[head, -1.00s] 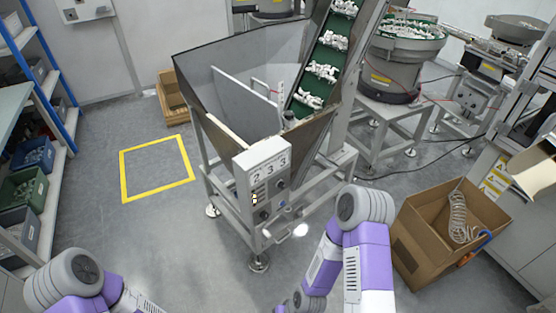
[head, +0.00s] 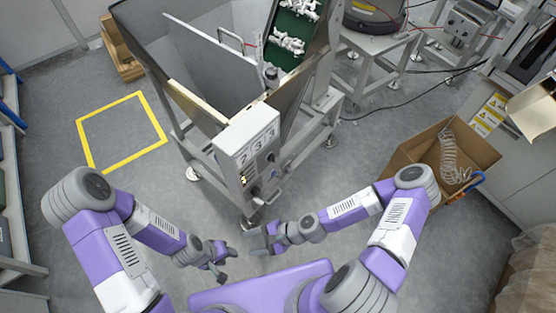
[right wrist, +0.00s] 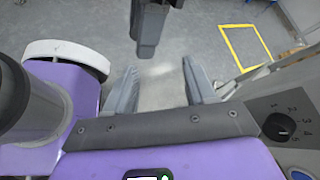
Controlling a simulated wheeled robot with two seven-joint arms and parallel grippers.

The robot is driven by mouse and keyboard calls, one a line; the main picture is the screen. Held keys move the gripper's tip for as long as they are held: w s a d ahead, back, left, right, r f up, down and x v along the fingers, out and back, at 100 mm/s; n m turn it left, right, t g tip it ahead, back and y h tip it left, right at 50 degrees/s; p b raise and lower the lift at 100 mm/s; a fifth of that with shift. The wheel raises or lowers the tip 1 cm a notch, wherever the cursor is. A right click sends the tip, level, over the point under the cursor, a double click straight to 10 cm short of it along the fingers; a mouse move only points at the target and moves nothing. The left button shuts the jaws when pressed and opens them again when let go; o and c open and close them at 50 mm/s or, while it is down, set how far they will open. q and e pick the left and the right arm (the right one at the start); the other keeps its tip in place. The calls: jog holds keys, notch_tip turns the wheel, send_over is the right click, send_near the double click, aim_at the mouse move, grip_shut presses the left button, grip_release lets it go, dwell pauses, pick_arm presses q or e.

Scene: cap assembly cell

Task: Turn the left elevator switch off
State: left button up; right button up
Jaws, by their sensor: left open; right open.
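The elevator's control box (head: 247,143) is grey, on the front corner of the hopper frame, with several dark knobs on its right-hand face. Which one is the left elevator switch I cannot tell. A round black dial (right wrist: 279,126) with numbers around it shows on a grey panel at the right of the right wrist view. My right gripper (head: 258,240) is below and in front of the box, apart from it; its open, empty fingers (right wrist: 160,88) also show in the right wrist view. My left gripper (head: 218,270) is open, lower and left of the right one.
The metal hopper (head: 205,85) and its green conveyor (head: 292,28) stand behind the box. A cardboard box (head: 410,148) with coiled tubing is at the right. A blue shelf rack edges the left.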

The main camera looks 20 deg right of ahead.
jog(key=w+d+r+m+t+y, duration=0.1)
jog(key=w+d+r+m+t, duration=0.1)
jog(key=w+r+m+t, duration=0.3)
jog(key=m+t+h, duration=0.3)
jog(key=m+t, duration=0.5)
jog(key=m, duration=0.2)
send_near(271, 158)
jog(key=x, duration=0.7)
jog(key=shift+w, duration=0.45)
jog(key=shift+d, duration=0.1)
jog(key=c, duration=1)
jog(key=shift+f, duration=0.1)
